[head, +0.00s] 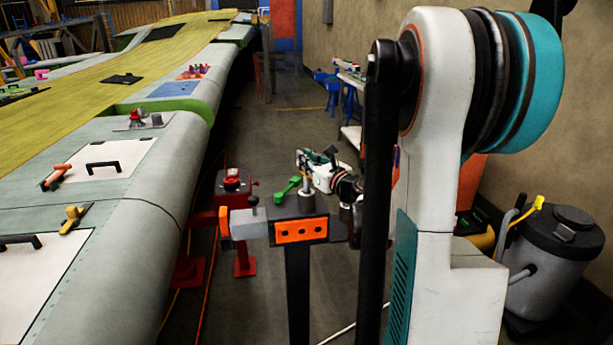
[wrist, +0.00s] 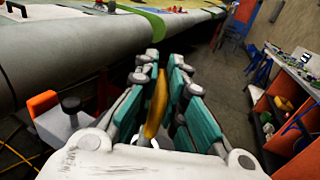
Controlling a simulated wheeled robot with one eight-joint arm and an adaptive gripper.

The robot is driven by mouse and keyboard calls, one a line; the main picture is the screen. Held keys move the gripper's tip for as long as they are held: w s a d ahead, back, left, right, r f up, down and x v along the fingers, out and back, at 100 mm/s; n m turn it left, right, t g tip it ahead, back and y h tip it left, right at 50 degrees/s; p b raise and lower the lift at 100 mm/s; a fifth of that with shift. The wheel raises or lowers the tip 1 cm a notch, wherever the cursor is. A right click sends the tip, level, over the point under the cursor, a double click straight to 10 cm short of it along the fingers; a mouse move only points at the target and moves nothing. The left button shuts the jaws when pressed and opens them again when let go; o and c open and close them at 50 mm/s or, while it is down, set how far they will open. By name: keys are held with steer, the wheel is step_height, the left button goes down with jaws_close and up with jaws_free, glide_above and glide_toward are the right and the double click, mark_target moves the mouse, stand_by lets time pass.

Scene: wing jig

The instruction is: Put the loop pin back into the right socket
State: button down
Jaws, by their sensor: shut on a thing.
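My gripper (wrist: 165,62) is shut on a slim orange-yellow piece, which looks like the loop pin (wrist: 155,105). The piece stands lengthwise between the teal fingers, and its lower end is hidden by the gripper's body. In the head view my gripper (head: 316,170) is small, just behind the jig stand, and the held piece cannot be made out there. The stand carries an orange plate (head: 301,230) with two dark holes on its front. I cannot tell whether either is the right socket.
The stand has a grey block (head: 248,224) with an orange end, a green handle (head: 288,188) and a metal post (head: 305,196). The long wing (head: 160,165) lies along the left. A red support (head: 240,205) stands between. A grey vacuum drum (head: 555,260) is at right.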

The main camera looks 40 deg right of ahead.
mark_target(307, 176)
steer(key=shift+f+b, duration=0.7)
steer(key=shift+f, duration=1.2)
steer(key=shift+f+b, duration=0.35)
steer(key=c, duration=1.7)
jaws_free()
steer(key=shift+r, duration=0.1)
